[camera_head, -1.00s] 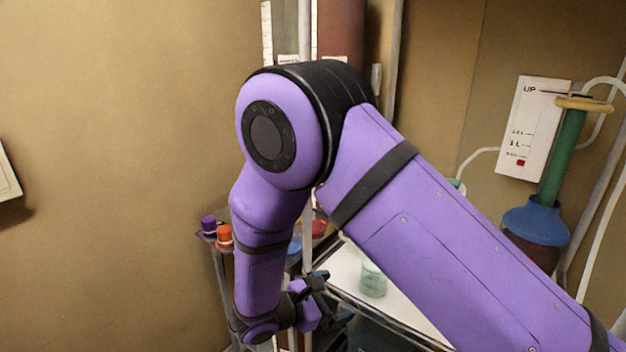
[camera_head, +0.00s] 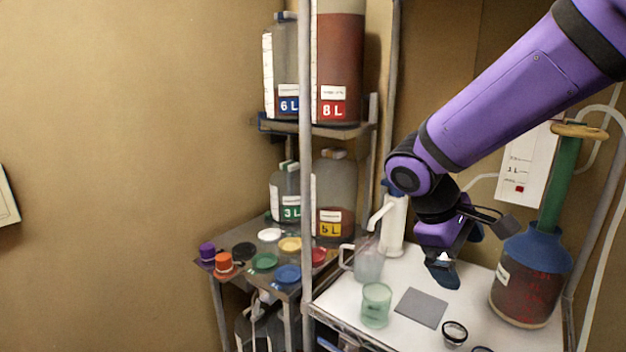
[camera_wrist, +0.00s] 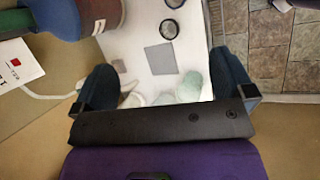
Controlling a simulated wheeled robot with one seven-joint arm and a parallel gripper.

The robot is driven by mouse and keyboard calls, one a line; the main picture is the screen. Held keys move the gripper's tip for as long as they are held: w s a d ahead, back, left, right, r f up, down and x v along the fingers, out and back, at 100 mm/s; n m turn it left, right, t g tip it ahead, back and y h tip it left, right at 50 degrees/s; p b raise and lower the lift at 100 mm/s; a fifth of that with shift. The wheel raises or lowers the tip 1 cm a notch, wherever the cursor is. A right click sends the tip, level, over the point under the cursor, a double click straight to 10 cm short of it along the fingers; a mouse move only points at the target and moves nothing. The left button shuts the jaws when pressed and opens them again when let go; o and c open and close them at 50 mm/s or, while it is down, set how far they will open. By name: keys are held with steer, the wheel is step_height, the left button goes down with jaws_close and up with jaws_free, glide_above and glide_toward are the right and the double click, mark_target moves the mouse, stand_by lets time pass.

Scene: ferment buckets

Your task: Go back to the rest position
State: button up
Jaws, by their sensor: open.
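My gripper (camera_head: 443,268) is open and empty in the head view, held above the white bench top near the grey square pad. In the wrist view its two blue fingers (camera_wrist: 165,85) stand wide apart with nothing between them but the bench below. The purple arm comes in from the upper right in the head view.
The white bench (camera_head: 395,337) holds a green cup (camera_head: 376,305), a clear jug (camera_head: 368,262), a white pump bottle (camera_head: 393,225), a grey pad (camera_head: 421,308) and a blue-topped red vessel (camera_head: 525,290). Several coloured lids lie on the side table (camera_head: 236,262). Labelled containers stand on shelves behind.

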steer(key=s+d+r+m+t+y, duration=0.2)
steer(key=s+d+r+m+y, duration=0.1)
steer(key=s, duration=0.4)
steer(key=s+d+r+m+t+y, duration=0.3)
steer(key=s+r+m, duration=0.2)
steer(key=s+r, duration=0.1)
steer(key=shift+s+d+r+t, duration=0.25)
steer(key=shift+s+r+t, duration=0.1)
steer(key=shift+s, duration=0.35)
